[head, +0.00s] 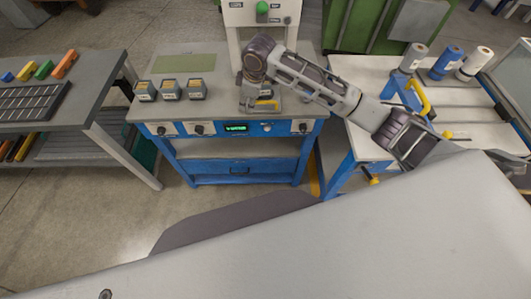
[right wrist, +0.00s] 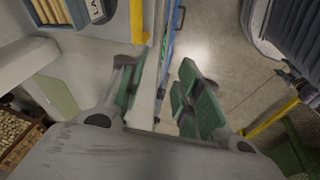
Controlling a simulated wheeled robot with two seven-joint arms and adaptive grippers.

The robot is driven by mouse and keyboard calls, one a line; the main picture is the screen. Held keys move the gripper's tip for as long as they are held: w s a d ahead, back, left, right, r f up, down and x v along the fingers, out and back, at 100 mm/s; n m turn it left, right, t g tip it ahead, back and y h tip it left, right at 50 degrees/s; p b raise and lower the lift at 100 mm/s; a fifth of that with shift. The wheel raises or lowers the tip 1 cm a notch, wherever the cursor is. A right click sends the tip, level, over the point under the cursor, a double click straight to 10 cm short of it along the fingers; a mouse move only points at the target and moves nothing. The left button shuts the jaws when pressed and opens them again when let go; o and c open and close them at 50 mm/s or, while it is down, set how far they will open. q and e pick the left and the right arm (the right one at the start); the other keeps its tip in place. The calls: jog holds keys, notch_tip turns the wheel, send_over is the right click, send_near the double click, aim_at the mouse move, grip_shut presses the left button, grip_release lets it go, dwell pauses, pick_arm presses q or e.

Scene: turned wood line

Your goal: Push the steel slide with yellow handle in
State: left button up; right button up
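The steel slide (head: 249,101) with its yellow handle (head: 267,104) sits near the front edge of the middle bench, at the foot of a white post. My right arm reaches in from the right, and its wrist bends down just above the slide. My right gripper (right wrist: 159,66) is open with nothing between its green-padded fingers. A yellow bar (right wrist: 137,20), which looks like the handle, shows beyond the left fingertip in the right wrist view. Whether a finger touches it I cannot tell. The wrist partly hides the slide in the head view. My left gripper is not in view.
The middle bench (head: 220,105) carries several small bins (head: 171,90), a green mat (head: 185,63) and a white post (head: 233,40). The right table (head: 350,75) has several rolls and a yellow lever (head: 421,95). A left table (head: 100,75) holds coloured blocks. Floor is free between the tables.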

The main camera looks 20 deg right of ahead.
jog(key=s+d+f+m+p, duration=0.1)
jog(key=s+d+f+m, duration=0.1)
jog(key=f, duration=1.2)
jog(key=s+d+f+m+t+p, duration=0.1)
jog(key=s+f+m, duration=0.3)
jog(key=f, duration=1)
jog(key=shift+d+f+m+p, duration=0.4)
jog(key=shift+d+p, duration=0.25)
jog(key=shift+d, duration=0.15)
dwell(0.3)
